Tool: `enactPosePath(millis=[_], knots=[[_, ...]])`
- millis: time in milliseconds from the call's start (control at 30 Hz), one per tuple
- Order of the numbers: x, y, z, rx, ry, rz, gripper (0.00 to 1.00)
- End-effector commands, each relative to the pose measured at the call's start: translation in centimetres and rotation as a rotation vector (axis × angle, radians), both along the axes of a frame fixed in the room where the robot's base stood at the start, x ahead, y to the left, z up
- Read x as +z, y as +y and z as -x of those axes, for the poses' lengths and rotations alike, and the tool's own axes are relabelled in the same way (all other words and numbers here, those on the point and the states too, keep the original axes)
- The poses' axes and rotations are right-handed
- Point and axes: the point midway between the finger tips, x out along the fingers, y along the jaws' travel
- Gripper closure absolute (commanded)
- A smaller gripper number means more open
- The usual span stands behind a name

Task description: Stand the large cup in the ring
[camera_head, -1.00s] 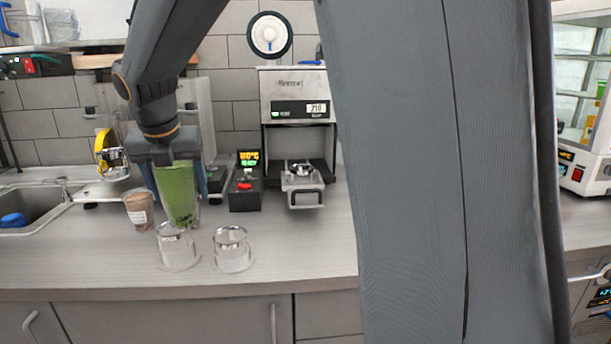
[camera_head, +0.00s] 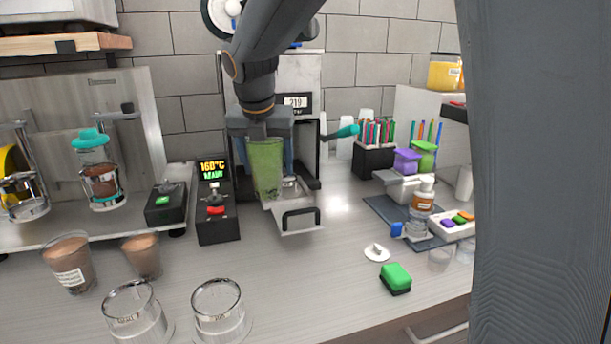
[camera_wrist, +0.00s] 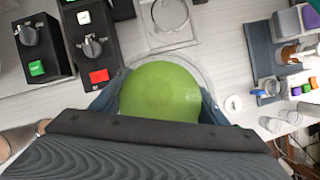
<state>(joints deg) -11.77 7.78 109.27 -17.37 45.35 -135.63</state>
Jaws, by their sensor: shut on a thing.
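The large cup (camera_head: 267,172) is a tall clear cup filled with green. My gripper (camera_head: 264,140) is shut around its upper part and holds it nearly upright. In the wrist view its round green top (camera_wrist: 160,92) sits between the fingers. The sealer (camera_head: 300,78) stands at the back, with its tray (camera_head: 299,219) pulled out toward the front. The metal ring (camera_head: 291,188) on the tray is partly hidden behind the cup, which overlaps the tray's left side in the head view. In the wrist view the ring (camera_wrist: 168,15) shows beyond the cup. I cannot tell whether the cup's base touches anything.
A black control box (camera_head: 216,212) stands left of the tray. Two brown-filled cups (camera_head: 70,264) (camera_head: 142,256) and two clear upturned cups (camera_head: 134,314) (camera_head: 218,312) are at front left. A green sponge (camera_head: 396,277) lies right. The counter before the tray is clear.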

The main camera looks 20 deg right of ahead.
Motion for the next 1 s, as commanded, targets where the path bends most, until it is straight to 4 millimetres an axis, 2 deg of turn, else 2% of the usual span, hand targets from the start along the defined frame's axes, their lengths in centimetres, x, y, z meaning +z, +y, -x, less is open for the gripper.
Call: enactPosePath(millis=[600, 900, 1000], knots=[[0.2, -5.3, -12.2, -0.006, -0.001, 0.000, 0.74], [0.1, -7.0, -16.4, -0.006, -0.002, -0.001, 0.74], [-1.5, -6.8, -16.1, -0.004, 0.001, 0.000, 0.74]])
